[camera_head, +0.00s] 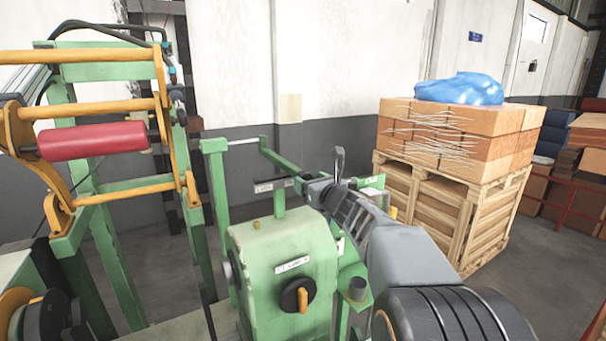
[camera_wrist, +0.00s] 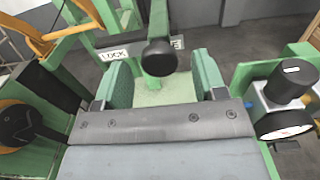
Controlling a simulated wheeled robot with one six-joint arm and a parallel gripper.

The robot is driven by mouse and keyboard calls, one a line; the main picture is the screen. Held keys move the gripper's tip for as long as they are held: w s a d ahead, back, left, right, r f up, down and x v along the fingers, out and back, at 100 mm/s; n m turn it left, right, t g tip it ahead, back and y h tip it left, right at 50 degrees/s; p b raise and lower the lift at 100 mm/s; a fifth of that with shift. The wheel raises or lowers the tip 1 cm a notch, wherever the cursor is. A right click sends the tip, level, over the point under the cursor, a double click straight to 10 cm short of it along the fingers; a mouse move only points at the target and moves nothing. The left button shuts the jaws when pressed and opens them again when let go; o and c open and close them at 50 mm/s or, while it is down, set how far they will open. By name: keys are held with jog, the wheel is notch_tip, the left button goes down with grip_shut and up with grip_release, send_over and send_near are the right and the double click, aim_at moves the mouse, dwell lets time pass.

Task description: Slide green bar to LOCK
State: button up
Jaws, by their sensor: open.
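The green bar (camera_wrist: 157,22) runs towards me in the wrist view and ends in a black knob (camera_wrist: 158,57). It lies between the LOCK label (camera_wrist: 113,54) on the left and a second, partly covered label (camera_wrist: 178,43) on the right. In the head view the green bar (camera_head: 281,163) slants down towards my gripper (camera_head: 328,186), and its knob cannot be made out. My gripper (camera_wrist: 163,78) is open and empty, with the knob showing ahead, roughly midway between its fingers. I cannot tell whether they touch.
A green machine housing (camera_head: 284,265) with a black-and-orange knob stands below my arm. A gauge with a black cap (camera_wrist: 290,82) is close on the right in the wrist view. A frame with a red roller (camera_head: 95,142) stands left, and a loaded pallet (camera_head: 455,195) right.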

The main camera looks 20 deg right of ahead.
jog(key=shift+w+a+p, duration=0.15)
jog(key=shift+w+p, duration=0.1)
jog(key=shift+w, duration=0.85)
jog(key=shift+w+a+p, duration=0.15)
jog(key=shift+w+p, duration=0.1)
jog(key=shift+w, duration=0.85)
jog(key=c, duration=1.2)
jog(key=shift+f, duration=0.1)
grip_shut()
